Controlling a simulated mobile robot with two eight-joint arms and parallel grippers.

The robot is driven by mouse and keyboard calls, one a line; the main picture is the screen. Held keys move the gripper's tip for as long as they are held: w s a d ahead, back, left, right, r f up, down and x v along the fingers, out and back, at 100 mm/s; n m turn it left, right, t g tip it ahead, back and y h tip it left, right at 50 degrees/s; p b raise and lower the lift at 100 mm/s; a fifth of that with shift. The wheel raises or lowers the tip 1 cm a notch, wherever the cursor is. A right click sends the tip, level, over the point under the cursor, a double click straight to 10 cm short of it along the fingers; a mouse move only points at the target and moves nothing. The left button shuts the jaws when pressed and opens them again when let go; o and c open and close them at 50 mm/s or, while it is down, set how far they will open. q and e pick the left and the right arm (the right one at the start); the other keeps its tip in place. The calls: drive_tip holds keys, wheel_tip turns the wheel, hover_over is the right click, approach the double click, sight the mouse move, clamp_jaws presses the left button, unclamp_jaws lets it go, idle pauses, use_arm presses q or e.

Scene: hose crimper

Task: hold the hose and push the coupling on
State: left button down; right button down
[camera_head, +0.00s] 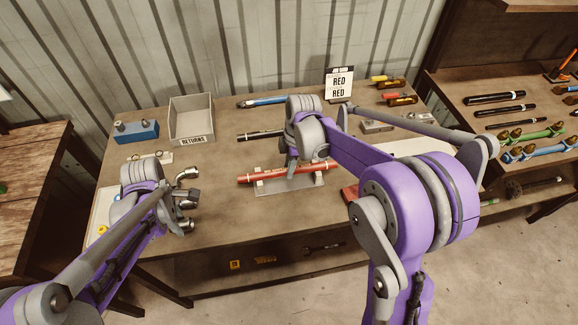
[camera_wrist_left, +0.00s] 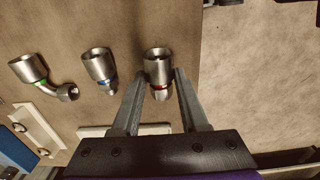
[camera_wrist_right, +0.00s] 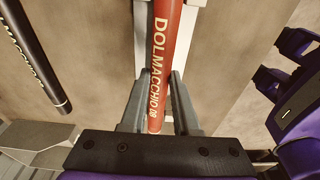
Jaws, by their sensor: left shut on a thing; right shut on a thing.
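The red hose (camera_head: 262,174) lies on a light grey holder (camera_head: 290,186) near the middle of the bench. My right gripper (camera_head: 291,165) is shut on the hose; the right wrist view shows the fingers (camera_wrist_right: 158,82) on both sides of the lettered hose (camera_wrist_right: 163,40). My left gripper (camera_wrist_left: 160,78) is shut on a steel coupling with a red band (camera_wrist_left: 158,64), at the left of the bench. In the head view my left arm partly hides the couplings.
A grey RETURNS bin (camera_head: 191,118) and a blue block (camera_head: 136,132) stand at the back left. A sign reading RED (camera_head: 339,83) stands at the back. A black hose (camera_head: 259,135) and a blue hose (camera_head: 262,101) lie behind the red one.

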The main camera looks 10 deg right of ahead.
sight(179, 223)
use_arm(q)
drive_tip(key=shift+r, duration=2.7)
drive_tip(key=shift+y, duration=0.9)
drive_tip(key=w+d+f, duration=0.1)
drive_tip(key=w+d, duration=0.1)
drive_tip(key=w, duration=0.1)
drive_tip(key=w+d+f, duration=0.1)
drive_tip(key=w+d, duration=0.2)
drive_tip(key=w, duration=0.1)
drive_tip(key=w+d+f, duration=0.1)
drive_tip(key=w+d, duration=0.1)
drive_tip(key=w, duration=0.2)
drive_tip(key=shift+w+d+f, duration=0.1)
drive_tip(key=shift+d+f, duration=0.2)
drive_tip(key=shift+d, duration=0.1)
drive_tip(key=shift+a+f, duration=0.1)
drive_tip(key=shift+a, duration=0.15)
drive_tip(key=shift+d, duration=2.9)
drive_tip(key=shift+d, duration=1.2)
